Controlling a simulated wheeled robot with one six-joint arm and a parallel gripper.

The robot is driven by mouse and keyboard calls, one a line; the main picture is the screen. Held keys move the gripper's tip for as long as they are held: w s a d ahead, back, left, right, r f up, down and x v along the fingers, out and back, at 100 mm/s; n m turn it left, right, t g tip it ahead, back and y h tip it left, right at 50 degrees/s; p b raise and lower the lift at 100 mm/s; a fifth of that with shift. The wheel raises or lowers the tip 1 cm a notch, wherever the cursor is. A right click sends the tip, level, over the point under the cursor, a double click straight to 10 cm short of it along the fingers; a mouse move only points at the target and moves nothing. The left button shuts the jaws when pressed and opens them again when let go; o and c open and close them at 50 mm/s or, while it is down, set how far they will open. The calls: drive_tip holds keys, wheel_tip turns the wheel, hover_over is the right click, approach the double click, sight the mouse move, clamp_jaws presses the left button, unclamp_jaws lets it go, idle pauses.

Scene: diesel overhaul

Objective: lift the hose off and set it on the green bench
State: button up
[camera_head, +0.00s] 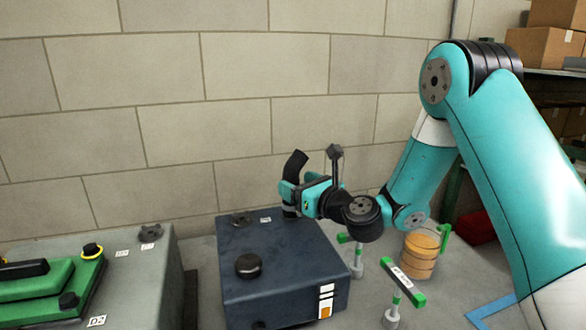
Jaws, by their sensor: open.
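The hose (295,164) is a short black curved tube. It stands up from the back of a dark blue box (290,268), its top bending to the right. My gripper (289,197) is open at the hose's lower part, with its fingers level with the tube. I cannot tell whether both fingers are around it or touching it. The hose's foot is partly hidden by the gripper. No bench that is clearly green shows; a rack with a green post (455,187) stands at the right, mostly behind my arm.
Left of the box, a grey block (135,285) carries a green unit (48,295). Right of the box are green-handled stands (403,282) and an orange-brown cylinder (421,254). A block wall (200,110) is close behind. Cardboard boxes (545,47) fill the rack.

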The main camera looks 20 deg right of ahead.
sight(288, 177)
drive_tip(key=p+x, duration=0.4)
drive_tip(key=x, duration=0.1)
drive_tip(key=shift+d, duration=0.25)
drive_tip(key=shift+w+f, duration=0.2)
drive_tip(key=shift+w, duration=0.15)
drive_tip(key=shift+c, duration=0.5)
drive_tip(key=c, duration=1.1)
